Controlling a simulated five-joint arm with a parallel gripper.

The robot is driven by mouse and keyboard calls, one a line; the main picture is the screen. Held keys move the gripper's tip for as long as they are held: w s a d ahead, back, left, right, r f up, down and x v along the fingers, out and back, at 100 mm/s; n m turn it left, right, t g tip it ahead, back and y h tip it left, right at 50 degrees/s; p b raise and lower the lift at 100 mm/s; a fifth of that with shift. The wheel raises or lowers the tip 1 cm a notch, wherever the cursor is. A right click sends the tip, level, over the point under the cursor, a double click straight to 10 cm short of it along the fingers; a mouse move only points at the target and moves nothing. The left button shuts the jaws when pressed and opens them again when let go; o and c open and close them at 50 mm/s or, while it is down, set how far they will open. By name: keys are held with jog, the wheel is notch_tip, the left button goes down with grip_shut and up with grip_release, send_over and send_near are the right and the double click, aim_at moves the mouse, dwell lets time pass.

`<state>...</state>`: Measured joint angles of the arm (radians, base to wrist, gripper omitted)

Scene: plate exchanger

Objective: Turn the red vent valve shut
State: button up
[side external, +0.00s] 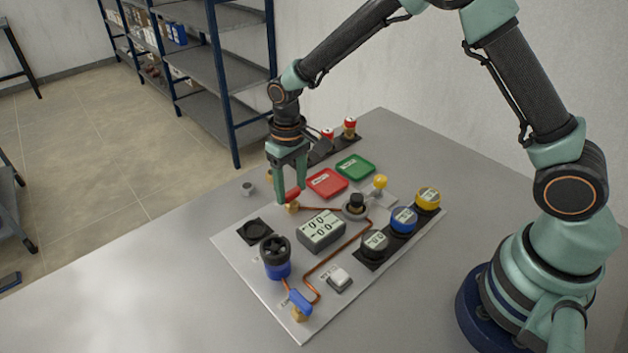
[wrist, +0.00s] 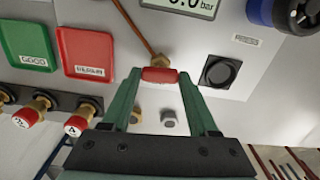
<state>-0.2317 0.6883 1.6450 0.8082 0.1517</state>
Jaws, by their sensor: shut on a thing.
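The red vent valve handle (side external: 293,193) sits on a brass fitting (side external: 292,207) at the back left edge of the light panel, at the end of a copper pipe. It also shows in the wrist view (wrist: 160,75), with its bar lying across the picture between my fingertips. My gripper (side external: 291,196) points down over the valve. Its green fingers (wrist: 160,78) are shut on the two ends of the red handle. Part of the brass fitting is hidden behind the handle in the wrist view.
A red tray (side external: 327,183) and a green tray (side external: 355,167) lie close to the valve. A display box (side external: 320,231) stands in front of it. A black round socket (side external: 255,231) is to its left. Small metal nuts (side external: 248,188) lie beyond the panel on the table.

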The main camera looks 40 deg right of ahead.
aim_at(292, 191)
jog(key=shift+r+m, duration=0.1)
jog(key=shift+m, duration=0.5)
jog(key=o, duration=1.4)
notch_tip(292, 191, up, 12)
jog(key=shift+r, duration=0.1)
jog(key=s+d+r+t, duration=0.2)
jog(key=s+d, duration=0.1)
jog(key=s, duration=0.2)
jog(key=s+d+r+t, duration=0.1)
jog(key=s+d+r, duration=0.2)
jog(key=s+d, duration=0.1)
jog(key=s+d+r+t, duration=0.2)
jog(key=s+d+r, duration=0.1)
jog(key=s, duration=0.4)
jog(key=shift+d+r+t, duration=0.15)
jog(key=shift+d+t, duration=0.1)
jog(key=shift+t, duration=0.05)
